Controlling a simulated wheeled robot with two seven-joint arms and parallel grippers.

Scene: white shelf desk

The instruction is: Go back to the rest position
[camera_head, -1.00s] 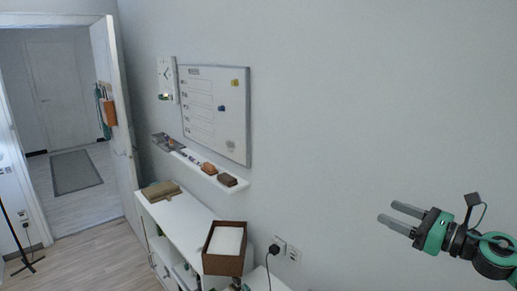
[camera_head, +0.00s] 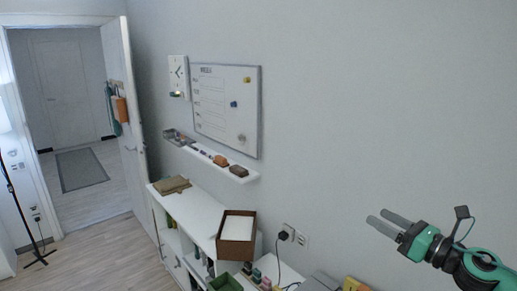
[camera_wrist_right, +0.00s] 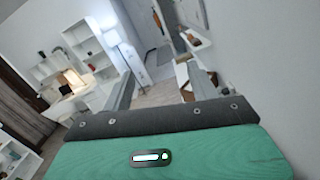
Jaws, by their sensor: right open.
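My right gripper (camera_head: 388,222) is raised at the right side of the head view, in front of the bare wall. Its two grey fingers are apart with nothing between them, and they point left. In the right wrist view the green gripper body (camera_wrist_right: 170,152) fills the bottom, with the fingers (camera_wrist_right: 155,95) spread and empty. The white shelf desk (camera_head: 190,207) stands below and to the left of the gripper, well apart from it. My left gripper is not in view.
A brown box (camera_head: 236,251) and a folded brown cloth (camera_head: 172,185) sit on the desk. A narrow wall shelf (camera_head: 215,166) and whiteboard (camera_head: 226,105) are above. A green bin (camera_head: 225,283) shows at the bottom. An open door (camera_head: 125,115) and clear floor (camera_head: 105,255) lie left.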

